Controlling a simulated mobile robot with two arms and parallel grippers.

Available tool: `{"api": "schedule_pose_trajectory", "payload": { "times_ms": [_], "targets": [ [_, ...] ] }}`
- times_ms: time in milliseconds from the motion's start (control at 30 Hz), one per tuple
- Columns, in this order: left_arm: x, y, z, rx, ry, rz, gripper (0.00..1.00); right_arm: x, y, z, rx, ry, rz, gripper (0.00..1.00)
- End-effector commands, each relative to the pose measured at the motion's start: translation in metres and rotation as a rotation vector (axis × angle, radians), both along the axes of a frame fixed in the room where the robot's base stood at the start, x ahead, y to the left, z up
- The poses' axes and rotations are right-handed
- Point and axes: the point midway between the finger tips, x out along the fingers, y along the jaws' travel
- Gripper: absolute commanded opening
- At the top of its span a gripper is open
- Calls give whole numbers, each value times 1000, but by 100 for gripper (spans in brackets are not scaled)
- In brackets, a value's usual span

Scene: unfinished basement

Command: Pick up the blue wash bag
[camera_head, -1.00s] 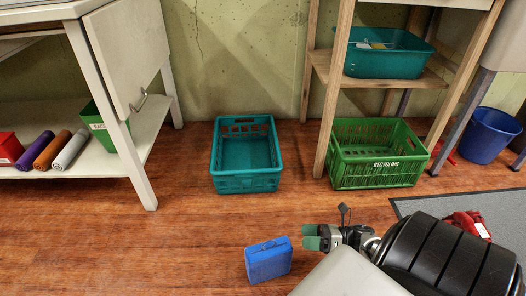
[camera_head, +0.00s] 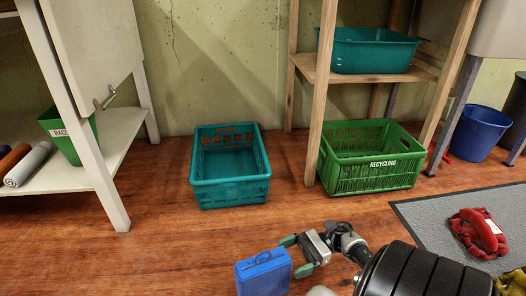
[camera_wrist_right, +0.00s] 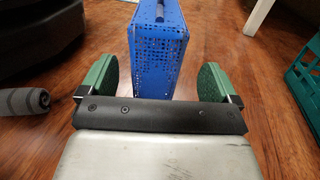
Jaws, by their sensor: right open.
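The blue wash bag (camera_head: 263,273) stands upright on the wooden floor at the bottom middle of the head view. It is a boxy blue case with a handle strip on top. My right gripper (camera_head: 295,254) is just to its right, with green fingertips. In the right wrist view the gripper (camera_wrist_right: 157,78) is open, and the blue wash bag (camera_wrist_right: 158,45) stands ahead, between the lines of the two green fingers, with a gap on each side. The fingertips' exact depth along the bag is hard to tell. My left gripper is not in view.
A teal crate (camera_head: 231,194) stands on the floor behind the bag. A green recycling crate (camera_head: 369,181) sits under a wooden shelf (camera_head: 322,115). A red item (camera_head: 478,233) lies on a grey mat (camera_head: 420,208) at right. The floor left of the bag is clear.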

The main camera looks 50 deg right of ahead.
Motion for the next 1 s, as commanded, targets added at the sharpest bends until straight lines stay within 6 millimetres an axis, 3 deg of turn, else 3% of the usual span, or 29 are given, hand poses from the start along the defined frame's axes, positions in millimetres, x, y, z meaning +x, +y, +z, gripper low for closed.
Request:
{"api": "schedule_pose_trajectory", "payload": {
  "times_ms": [400, 700, 1000],
  "targets": [
    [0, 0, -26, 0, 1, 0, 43, 15, 45, -5, 0, 0, 0, 92],
    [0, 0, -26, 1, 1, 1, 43, 17, 50, -2, -1, 3, -1, 92],
    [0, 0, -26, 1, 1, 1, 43, 17, 50, -2, -1, 3, -1, 47]
  ]
}}
